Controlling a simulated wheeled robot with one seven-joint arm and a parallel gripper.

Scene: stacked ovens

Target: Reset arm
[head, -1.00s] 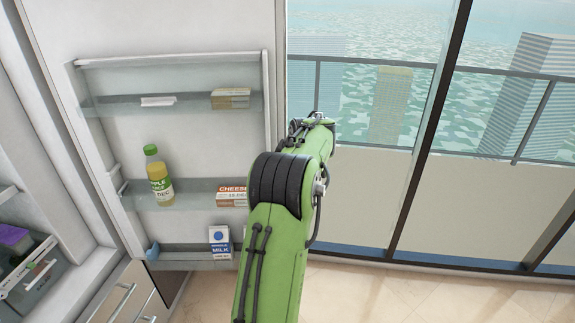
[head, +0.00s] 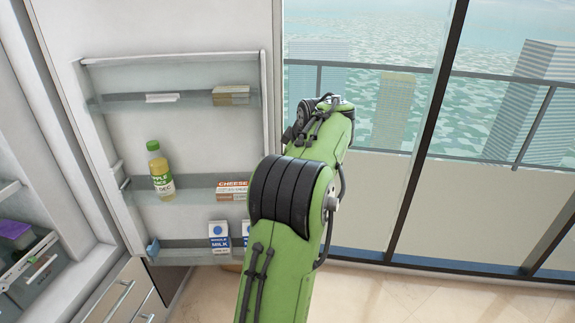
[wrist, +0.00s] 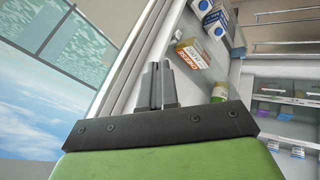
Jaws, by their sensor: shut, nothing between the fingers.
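My green arm (head: 285,205) rises in front of the open fridge door in the head view. Its fingers cannot be made out there. In the wrist view my gripper (wrist: 157,68) is shut and empty, its two grey fingers side by side. Past the fingers lies the door's edge, with the door shelves to their right. The gripper appears apart from the shelf items.
The open fridge door (head: 200,130) holds a juice bottle (head: 159,170), a cheese box (head: 232,190) and milk cartons (head: 219,238). The fridge interior with a grey bin (head: 35,275) is at left. Windows (head: 400,130) stand at right; the floor (head: 430,300) there is clear.

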